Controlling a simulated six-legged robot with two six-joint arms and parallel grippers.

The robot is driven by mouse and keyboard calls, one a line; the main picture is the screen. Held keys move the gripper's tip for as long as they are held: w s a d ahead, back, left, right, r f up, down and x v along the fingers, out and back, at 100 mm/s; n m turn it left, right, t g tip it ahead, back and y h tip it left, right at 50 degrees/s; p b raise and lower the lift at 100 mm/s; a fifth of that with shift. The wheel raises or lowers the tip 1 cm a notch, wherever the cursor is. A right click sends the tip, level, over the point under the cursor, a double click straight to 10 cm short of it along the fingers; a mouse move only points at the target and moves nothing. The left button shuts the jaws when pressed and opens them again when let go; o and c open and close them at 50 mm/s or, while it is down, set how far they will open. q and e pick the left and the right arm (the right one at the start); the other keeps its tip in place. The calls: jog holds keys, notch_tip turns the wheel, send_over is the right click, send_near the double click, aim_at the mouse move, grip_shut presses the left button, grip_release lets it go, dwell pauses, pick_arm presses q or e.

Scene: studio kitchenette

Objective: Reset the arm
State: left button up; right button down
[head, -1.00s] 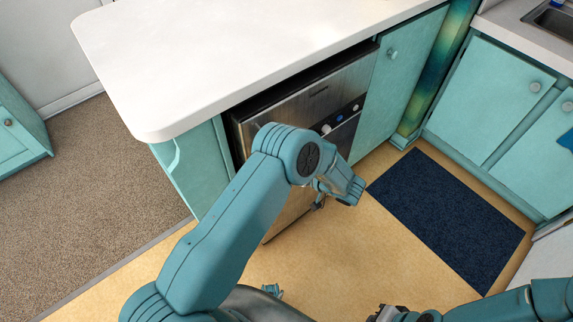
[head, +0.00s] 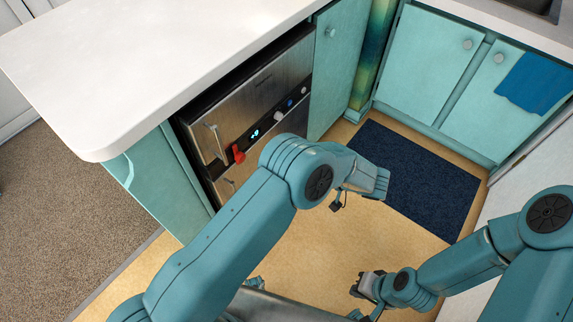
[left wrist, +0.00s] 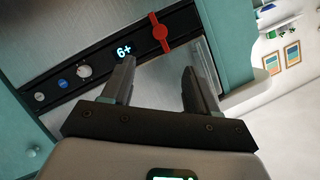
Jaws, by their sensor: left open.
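My left arm comes in from the lower left of the head view and bends at an elbow in front of the oven. Its wrist end (head: 365,182) hangs over the floor near the dark mat; its fingers cannot be made out there. In the left wrist view my left gripper (left wrist: 158,75) is open, with nothing between its fingers, facing the oven's control panel, which shows upside down. My right arm comes in from the lower right. Its gripper (head: 366,286) is low over the floor, apart from everything; its finger gap is unclear.
The steel oven (head: 262,92) has a lit display and a red part (head: 238,153), under a white counter (head: 150,60). Teal cabinets (head: 430,60) stand behind, one with a blue towel (head: 535,82). A dark blue mat (head: 410,180) lies on open floor.

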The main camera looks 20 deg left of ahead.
dwell(0.4)
pick_arm(q)
jog(key=w+a+f+m+t+h+p, duration=0.2)
jog(key=w+a+m+t+h+p, duration=0.2)
jog(key=w+a+t+h+p, duration=0.15)
jog(key=s+d+m+g+h+p, duration=0.1)
jog(key=s+h, duration=0.3)
jog(key=s, duration=0.5)
jog(key=s+d+m+g+h+p, duration=0.1)
jog(key=s+d+g+h+p, duration=0.2)
jog(key=s, duration=0.6)
jog(key=s+d+m+g+h+p, duration=0.1)
jog(key=s+g+h+p, duration=0.1)
jog(key=s+h, duration=0.3)
jog(key=s+g, duration=0.1)
jog(key=s, duration=0.3)
jog(key=shift+s+d+f+h, duration=0.15)
jog(key=shift+d+f+h, duration=0.2)
jog(key=shift+d+f, duration=0.05)
